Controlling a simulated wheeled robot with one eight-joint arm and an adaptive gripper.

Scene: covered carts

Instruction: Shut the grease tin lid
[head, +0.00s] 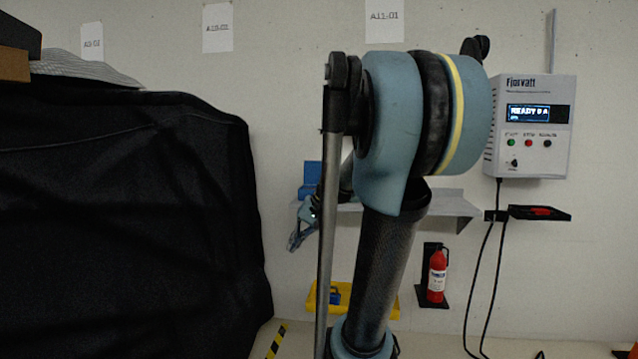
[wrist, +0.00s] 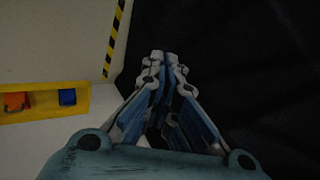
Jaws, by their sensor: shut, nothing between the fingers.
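I do not see the grease tin or its lid in either view. My gripper (wrist: 163,56) is shut, with its fingertips together and nothing between them. In the wrist view it hangs above the floor, beside the edge of a black cover. In the head view my gripper (head: 293,244) shows small behind my arm, between the black-covered cart (head: 120,210) and the wall shelf (head: 445,207).
A yellow bin (head: 393,303) holding a blue item is low by the wall; a yellow bin (wrist: 75,88) also shows at the wrist view's left. A fire extinguisher (head: 437,275) and control box (head: 535,160) are right. Striped floor tape (wrist: 117,35) runs beside the cover.

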